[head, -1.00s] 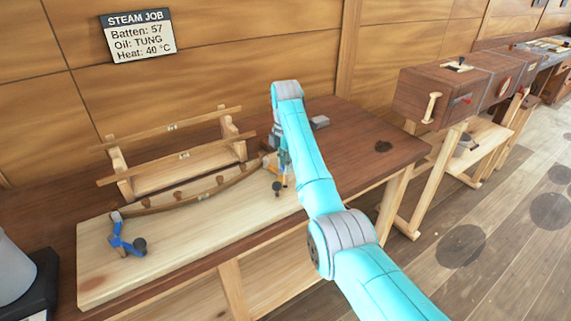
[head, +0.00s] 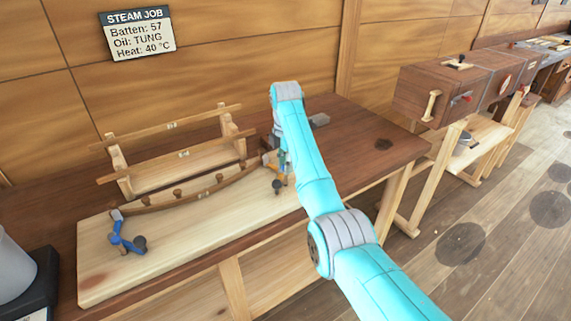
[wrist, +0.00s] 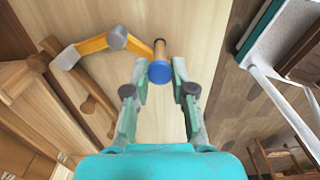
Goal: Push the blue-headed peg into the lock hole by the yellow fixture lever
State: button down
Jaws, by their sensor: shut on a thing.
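The blue-headed peg (wrist: 160,73) is between my gripper's fingertips in the wrist view, its blue head towards the camera and its wooden shaft pointing away. My gripper (wrist: 159,78) is shut on it, one finger on each side of the head. In the head view the yellow lever (head: 271,166) is partly hidden by my gripper (head: 280,178). I cannot make out the lock hole; the peg's far end may cover it.
The curved batten (head: 205,193) lies against several pegs on the pale board (head: 190,235). A blue lever (head: 124,235) is at the left end. A wooden rack (head: 180,158) stands behind. The dark bench right of my arm is mostly clear.

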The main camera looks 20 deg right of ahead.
jog(key=shift+f, duration=0.95)
jog(key=c, duration=0.9)
grip_release()
